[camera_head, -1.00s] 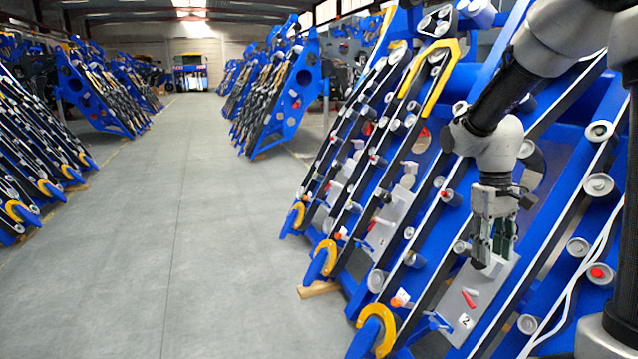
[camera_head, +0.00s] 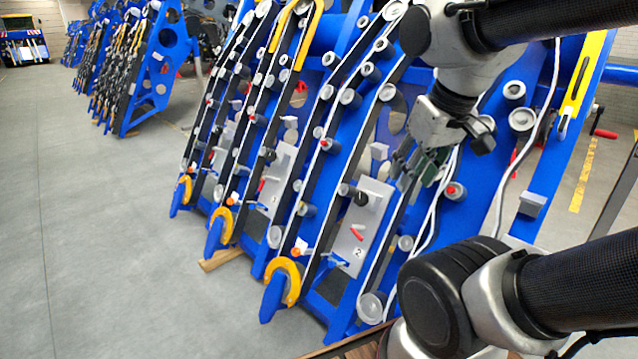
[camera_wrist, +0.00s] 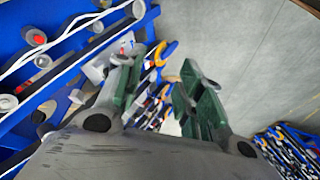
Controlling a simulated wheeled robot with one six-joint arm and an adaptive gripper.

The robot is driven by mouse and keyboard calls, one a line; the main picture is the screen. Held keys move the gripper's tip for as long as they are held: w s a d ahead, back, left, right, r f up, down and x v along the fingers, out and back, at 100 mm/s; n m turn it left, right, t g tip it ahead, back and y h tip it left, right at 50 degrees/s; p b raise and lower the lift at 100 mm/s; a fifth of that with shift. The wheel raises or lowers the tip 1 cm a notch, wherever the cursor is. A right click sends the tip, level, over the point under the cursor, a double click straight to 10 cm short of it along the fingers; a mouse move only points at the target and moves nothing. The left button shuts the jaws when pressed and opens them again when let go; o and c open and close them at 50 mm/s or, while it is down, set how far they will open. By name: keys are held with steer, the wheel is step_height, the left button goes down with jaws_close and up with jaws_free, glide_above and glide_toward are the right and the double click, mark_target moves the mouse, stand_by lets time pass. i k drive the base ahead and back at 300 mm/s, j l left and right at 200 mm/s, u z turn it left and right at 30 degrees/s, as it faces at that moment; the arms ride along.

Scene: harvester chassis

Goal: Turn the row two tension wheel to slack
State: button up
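A grey plate (camera_head: 372,215) marked "2" is on the blue chassis, right of centre in the head view. It carries a round black knob (camera_head: 361,198), a red lever (camera_head: 357,234) and a grey block near its top. I cannot tell for certain which part is the tension wheel. My gripper (camera_head: 410,178) is to the right of the plate's upper part, apart from the knob in the picture. In the wrist view my gripper (camera_wrist: 160,68) has its two green-padded fingers spread, with nothing held between them. The plate is not clearly identifiable there.
Similar plates, such as one (camera_head: 280,175) to the left, sit between rollers and belts. Yellow-tipped blue row noses (camera_head: 284,282) stick out low at the front. White cables (camera_head: 437,215) hang right of the plate. Open grey floor (camera_head: 110,220) lies to the left.

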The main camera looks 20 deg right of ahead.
mark_target(361, 198)
steer(key=i+j+z, duration=0.1)
steer(key=j+z, duration=1)
steer(key=i+l, duration=0.05)
